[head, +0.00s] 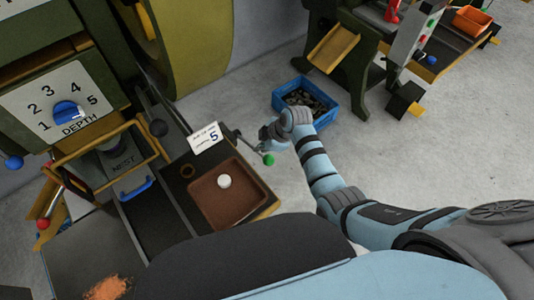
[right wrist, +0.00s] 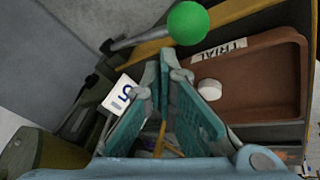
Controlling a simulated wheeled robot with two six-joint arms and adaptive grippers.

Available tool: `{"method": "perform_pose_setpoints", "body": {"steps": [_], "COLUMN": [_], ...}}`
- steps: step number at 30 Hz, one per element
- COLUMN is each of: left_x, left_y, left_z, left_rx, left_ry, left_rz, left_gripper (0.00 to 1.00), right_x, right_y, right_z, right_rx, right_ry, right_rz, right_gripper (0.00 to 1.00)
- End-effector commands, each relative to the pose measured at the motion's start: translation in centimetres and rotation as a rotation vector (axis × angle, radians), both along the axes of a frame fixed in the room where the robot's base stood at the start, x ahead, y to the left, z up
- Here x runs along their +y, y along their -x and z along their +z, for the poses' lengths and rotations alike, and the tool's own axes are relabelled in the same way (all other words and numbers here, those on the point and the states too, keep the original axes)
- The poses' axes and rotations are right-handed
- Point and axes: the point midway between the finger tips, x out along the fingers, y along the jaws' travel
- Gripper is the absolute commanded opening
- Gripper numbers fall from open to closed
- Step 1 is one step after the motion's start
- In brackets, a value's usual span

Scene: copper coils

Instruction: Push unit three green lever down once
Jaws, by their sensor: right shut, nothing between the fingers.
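A lever with a green ball knob (head: 268,159) sticks out from the right side of the near machine in the head view. In the right wrist view the green knob (right wrist: 188,22) and its grey rod (right wrist: 135,39) lie just beyond my fingertips. My right gripper (head: 266,138) is close beside the knob in the head view; whether it touches cannot be told. My right gripper (right wrist: 160,62) is shut and empty, its teal fingers meeting at the tips. No unit number is readable as such. My left gripper is not in view.
A brown tray (head: 205,199) with a white disc (head: 224,181) and a card marked 5 (head: 204,139) are beside the lever. A blue dial (head: 67,112) labelled DEPTH is on the left. A blue crate (head: 324,97) stands on the floor behind my gripper.

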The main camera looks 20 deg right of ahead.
Motion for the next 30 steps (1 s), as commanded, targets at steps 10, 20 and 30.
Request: {"method": "perform_pose_setpoints", "body": {"steps": [10,20,30], "left_x": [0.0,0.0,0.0], "left_y": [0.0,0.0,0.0], "left_z": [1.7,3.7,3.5], "left_rx": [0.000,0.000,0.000], "left_ry": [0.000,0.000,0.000], "left_rz": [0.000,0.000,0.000], "left_gripper": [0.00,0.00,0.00], "right_x": [0.2,0.6,0.7], "right_y": [-0.6,-1.6,-1.6], "right_z": [2.1,4.8,4.7], "right_rx": [-0.001,0.000,0.000], "right_ry": [-0.001,-0.001,0.000], "right_rz": [0.000,0.000,0.000], "right_gripper": [0.00,0.00,0.00]}}
